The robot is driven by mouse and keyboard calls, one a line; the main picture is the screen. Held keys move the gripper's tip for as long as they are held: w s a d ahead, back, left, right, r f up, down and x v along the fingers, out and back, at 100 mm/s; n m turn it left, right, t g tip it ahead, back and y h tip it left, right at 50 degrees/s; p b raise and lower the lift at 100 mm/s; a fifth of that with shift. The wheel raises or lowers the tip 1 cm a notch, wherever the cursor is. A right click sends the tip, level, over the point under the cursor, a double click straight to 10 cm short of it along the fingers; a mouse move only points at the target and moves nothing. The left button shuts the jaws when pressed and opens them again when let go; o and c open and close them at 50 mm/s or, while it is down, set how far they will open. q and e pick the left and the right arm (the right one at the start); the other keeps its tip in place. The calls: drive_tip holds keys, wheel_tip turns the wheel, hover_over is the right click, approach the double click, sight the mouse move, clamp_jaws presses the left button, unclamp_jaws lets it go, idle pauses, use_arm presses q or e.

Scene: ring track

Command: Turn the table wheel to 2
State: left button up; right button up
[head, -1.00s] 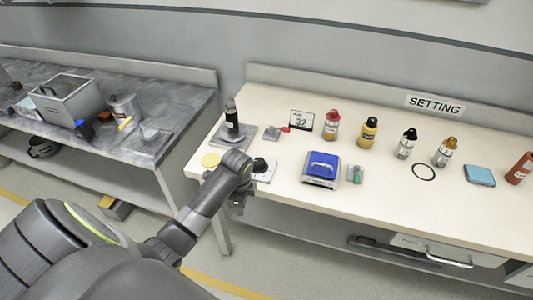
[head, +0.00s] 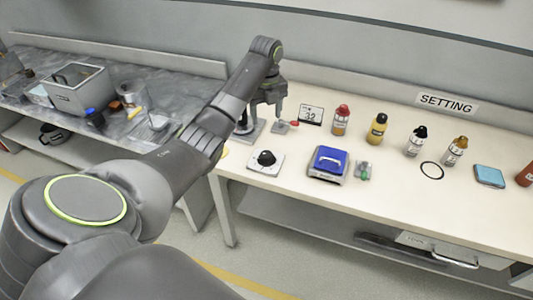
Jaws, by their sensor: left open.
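A black round knob (head: 266,157) sits on a white square plate (head: 259,168) at the left front of the cream table. It looks like the table wheel; its setting is too small to read. My left gripper (head: 265,114) is open, pointing down over the back left of the table. It is behind the knob and apart from it, in front of a grey base plate (head: 250,135) whose black upright part is mostly hidden. I cannot tell whether the gripper touches that part. A small display card (head: 311,114) seems to read 32. My right gripper is not in view.
A blue-topped device (head: 328,160), a small green-and-grey item (head: 363,171), several bottles (head: 377,128) and a black ring (head: 432,170) stand right of the knob. A red-tipped switch (head: 284,126) is beside the gripper. A SETTING sign (head: 446,103) is behind.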

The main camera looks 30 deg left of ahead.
use_arm(q)
drive_tip(key=b, duration=0.7)
hover_over(267, 154)
wheel_tip(267, 154, down, 8)
drive_tip(key=shift+a+f, duration=0.1)
wheel_tip(267, 154, down, 8)
drive_tip(key=shift+f+p, duration=0.25)
drive_tip(key=shift+p, duration=0.45)
drive_tip(key=shift+c, duration=0.3)
